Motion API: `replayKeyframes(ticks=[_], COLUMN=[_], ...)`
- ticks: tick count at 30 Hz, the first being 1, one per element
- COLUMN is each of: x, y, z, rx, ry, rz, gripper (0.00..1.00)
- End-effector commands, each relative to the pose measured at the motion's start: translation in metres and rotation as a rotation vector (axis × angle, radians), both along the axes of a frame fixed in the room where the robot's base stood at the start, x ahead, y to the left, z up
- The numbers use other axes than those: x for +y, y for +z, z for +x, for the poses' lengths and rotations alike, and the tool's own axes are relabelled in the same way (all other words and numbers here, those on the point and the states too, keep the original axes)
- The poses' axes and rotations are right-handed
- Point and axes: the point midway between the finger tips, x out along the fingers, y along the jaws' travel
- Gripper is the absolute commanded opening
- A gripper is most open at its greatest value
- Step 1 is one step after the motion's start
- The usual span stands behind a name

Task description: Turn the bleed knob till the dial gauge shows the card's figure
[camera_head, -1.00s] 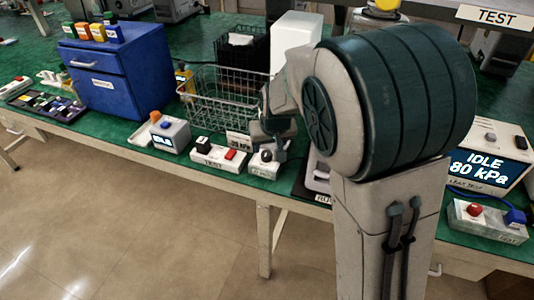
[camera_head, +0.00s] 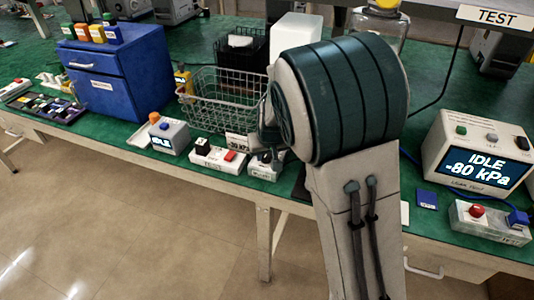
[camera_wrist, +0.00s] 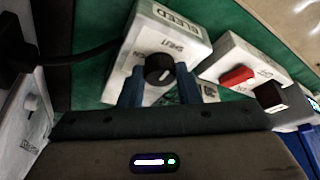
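The bleed knob (camera_wrist: 159,70) is a round black knob with a white pointer mark, on a white box (camera_wrist: 185,22) labelled BLEED. In the wrist view my gripper (camera_wrist: 159,78) has its two blue fingers on either side of the knob, with narrow gaps showing, so it looks open around it. Whether either finger touches it is hard to tell. In the head view the bleed box (camera_head: 262,170) is partly hidden by my arm. A card (camera_head: 240,141) with a kPa figure stands behind it, too small to read surely. I cannot make out the dial gauge.
A white box with a red switch (camera_head: 230,156) stands left of the bleed box, in front of a wire basket (camera_head: 225,98). A tester (camera_head: 480,155) at the right reads IDLE -80 kPa. A box with a red button (camera_head: 478,211) stands before it.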

Motion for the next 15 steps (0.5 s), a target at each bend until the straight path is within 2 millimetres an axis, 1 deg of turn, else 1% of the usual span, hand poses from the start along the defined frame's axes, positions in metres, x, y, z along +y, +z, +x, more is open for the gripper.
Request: replayKeyframes(ticks=[8, 15], x=[0.0004, 0.0020], y=[0.0027, 0.0071], z=[-0.0006, -0.0010], rx=[0.002, 0.003], ry=[-0.038, -0.172], rz=[-0.002, -0.005], gripper=[0.07, 0.08])
